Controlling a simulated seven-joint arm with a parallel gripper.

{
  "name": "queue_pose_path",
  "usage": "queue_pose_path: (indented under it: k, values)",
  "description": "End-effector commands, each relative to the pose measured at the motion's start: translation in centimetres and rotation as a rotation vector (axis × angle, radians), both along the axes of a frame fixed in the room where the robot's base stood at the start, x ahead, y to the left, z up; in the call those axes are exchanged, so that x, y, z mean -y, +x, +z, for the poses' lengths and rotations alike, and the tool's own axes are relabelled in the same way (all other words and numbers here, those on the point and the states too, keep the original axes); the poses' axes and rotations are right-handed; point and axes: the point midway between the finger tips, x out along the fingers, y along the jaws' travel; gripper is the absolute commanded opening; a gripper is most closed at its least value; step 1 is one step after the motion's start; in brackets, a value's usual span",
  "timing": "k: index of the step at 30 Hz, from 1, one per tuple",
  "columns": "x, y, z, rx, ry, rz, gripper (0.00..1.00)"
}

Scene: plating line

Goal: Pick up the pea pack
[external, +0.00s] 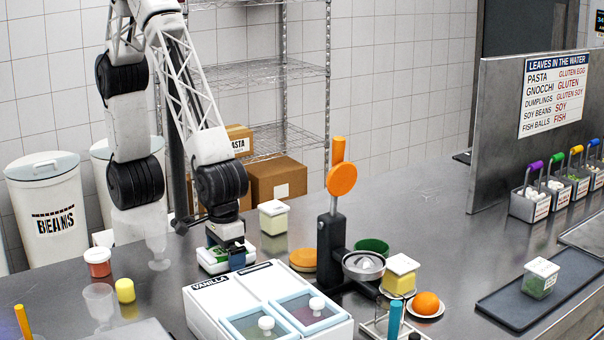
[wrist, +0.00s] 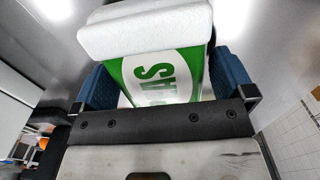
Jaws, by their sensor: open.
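The pea pack (external: 208,263) is a white and green block on the steel counter, left of centre in the external view. In the wrist view its green side with a white oval and the letters "AS" (wrist: 158,78) faces me, and a white slab-like part spans its far end. My gripper (external: 226,258) is over the pack, pointing down. In the wrist view the blue fingers of my gripper (wrist: 160,85) stand open on either side of the pack. I cannot tell whether either finger touches it. Part of the pack is hidden by my gripper.
A white box marked "VANILLA" (external: 208,302) stands just in front of the pack. A black press with an orange handle (external: 341,180) stands to the right. A cream-coloured pack (external: 273,219) is behind it. A red-orange jar (external: 97,264) and a yellow one (external: 125,291) are to the left.

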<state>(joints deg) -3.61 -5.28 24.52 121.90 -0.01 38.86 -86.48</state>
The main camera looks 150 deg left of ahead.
Motion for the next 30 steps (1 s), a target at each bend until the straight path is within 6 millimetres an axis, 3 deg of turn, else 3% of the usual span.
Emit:
queue_pose_path:
  k: [2,12,23,30]
  values:
    - [0.0,0.0,0.0,0.0,0.0,0.0,0.98]
    - [0.0,0.0,0.0,0.0,0.0,0.0,0.47]
    - [0.0,0.0,0.3,0.001,0.0,0.0,0.47]
    - [0.0,0.1,2.0,0.003,0.0,0.0,0.47]
